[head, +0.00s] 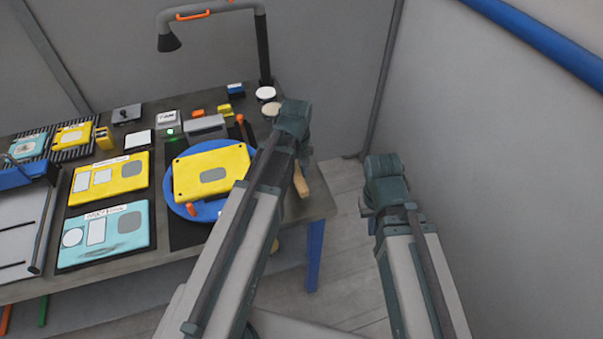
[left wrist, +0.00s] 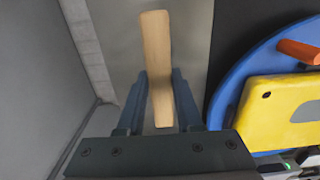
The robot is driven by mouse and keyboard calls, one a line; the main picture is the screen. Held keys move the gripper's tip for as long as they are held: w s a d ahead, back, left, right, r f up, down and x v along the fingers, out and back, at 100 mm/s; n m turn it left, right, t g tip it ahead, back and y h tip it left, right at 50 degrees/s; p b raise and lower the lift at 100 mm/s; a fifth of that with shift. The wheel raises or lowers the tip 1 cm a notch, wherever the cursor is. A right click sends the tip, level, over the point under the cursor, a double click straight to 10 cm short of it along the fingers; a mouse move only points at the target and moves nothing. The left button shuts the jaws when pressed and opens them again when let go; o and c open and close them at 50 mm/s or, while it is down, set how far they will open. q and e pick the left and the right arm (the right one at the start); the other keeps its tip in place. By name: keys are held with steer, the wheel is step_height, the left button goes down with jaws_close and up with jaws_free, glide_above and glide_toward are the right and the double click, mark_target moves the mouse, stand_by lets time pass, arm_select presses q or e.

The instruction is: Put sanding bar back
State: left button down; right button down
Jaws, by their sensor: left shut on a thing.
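The sanding bar, a plain light wooden bar, shows in the left wrist view (left wrist: 156,40) between my left gripper's fingers (left wrist: 160,88). In the head view the bar (head: 300,181) shows in part beside my left arm, near the table's right end. My left gripper is shut on it, but my arm hides its fingers in the head view. I cannot tell whether the bar touches the table. My right gripper (head: 367,204) is off the table to the right, over the floor. Its fingers are mostly hidden and no held thing shows.
A blue round plate (head: 212,217) with a yellow panel (head: 206,172) on it lies left of my left arm. Yellow (head: 131,183) and teal (head: 129,235) panels lie further left. A lamp (head: 262,50) stands at the back. A grey wall stands right of the table.

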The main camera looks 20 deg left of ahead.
mark_target(301, 175)
arm_select(q)
steer(key=w, duration=0.2)
steer(key=shift+w+d+f, duration=0.15)
steer(key=shift+w+d, duration=0.05)
steer(key=shift+w, duration=0.1)
step_height(301, 175, down, 3)
steer(key=b, duration=0.3)
steer(key=shift+d, duration=0.1)
steer(key=shift+s+f+b, duration=0.15)
steer(key=shift+f+b, duration=0.2)
steer(key=shift+b, duration=0.1)
steer(key=shift+r, duration=0.1)
steer(key=c, duration=0.6)
jaws_free()
